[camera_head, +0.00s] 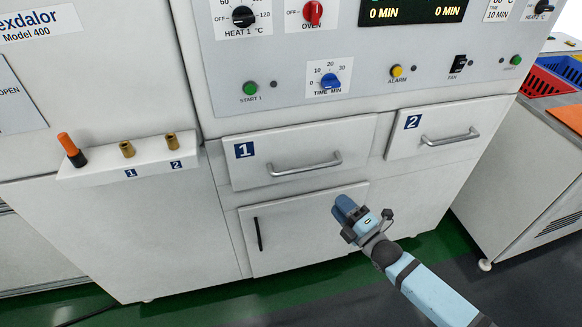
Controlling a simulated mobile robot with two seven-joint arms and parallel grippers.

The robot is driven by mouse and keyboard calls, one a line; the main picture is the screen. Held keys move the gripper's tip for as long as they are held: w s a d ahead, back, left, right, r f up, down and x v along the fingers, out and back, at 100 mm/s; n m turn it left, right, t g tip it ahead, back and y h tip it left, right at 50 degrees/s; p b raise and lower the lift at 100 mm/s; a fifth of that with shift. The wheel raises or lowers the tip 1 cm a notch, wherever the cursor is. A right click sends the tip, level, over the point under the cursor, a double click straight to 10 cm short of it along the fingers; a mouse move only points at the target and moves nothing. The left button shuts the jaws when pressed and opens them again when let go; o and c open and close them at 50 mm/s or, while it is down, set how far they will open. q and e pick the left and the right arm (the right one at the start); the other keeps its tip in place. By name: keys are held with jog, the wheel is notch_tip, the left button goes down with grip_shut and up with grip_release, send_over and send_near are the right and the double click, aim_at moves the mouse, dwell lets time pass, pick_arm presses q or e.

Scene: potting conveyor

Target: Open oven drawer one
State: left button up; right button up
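Oven drawer one (225,172) is a white front panel marked with a blue "1" label, on the left below the control panel. It looks shut. Its silver bar handle (306,165) runs across the drawer front, and nothing touches it. My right gripper (347,210) is at the end of the blue arm coming in from the lower right. In the picture it is below and right of the handle, in front of the lower cabinet door. Its fingers are too small and turned to tell whether they are open. My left gripper is out of view.
Drawer two (398,147), also shut, is to the right. A lower door (290,240) with a black handle is beneath drawer one. A small shelf (100,170) with an orange-topped plug and two brass sockets juts out at left. A side table with bins (545,82) stands at right.

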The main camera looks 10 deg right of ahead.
aim_at(308, 169)
jog(key=x, duration=1.4)
jog(key=shift+w+r, duration=0.15)
jog(key=shift+w, duration=0.1)
jog(key=shift+c, duration=0.5)
grip_shut()
